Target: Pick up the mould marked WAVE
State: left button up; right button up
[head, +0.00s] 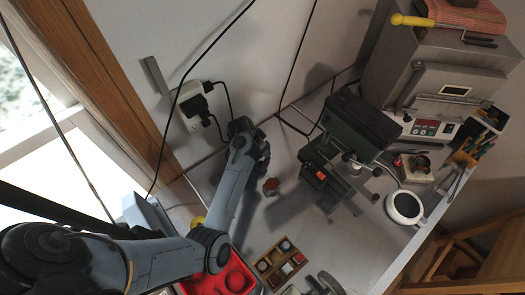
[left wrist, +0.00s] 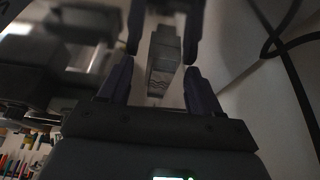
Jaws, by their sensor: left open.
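A grey block-shaped mould (left wrist: 163,62) with wavy lines on its near end shows in the left wrist view. It lies between the two dark fingers of my left gripper (left wrist: 165,32), which is open, with a gap visible on each side of the mould. In the head view my left gripper (head: 262,160) is at the back of the bench near the wall, and I cannot make out the mould there. My right gripper is in neither view.
A brown piece (head: 271,186) lies close to the left gripper. A dark green machine (head: 360,122) stands to its right. A wooden compartment box (head: 281,263) and a red tray (head: 232,274) are at the front. Black cables (head: 228,92) hang along the wall.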

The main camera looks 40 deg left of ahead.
pick_arm(q)
jog(key=shift+c, duration=0.3)
grip_shut()
jog(key=shift+r, duration=0.15)
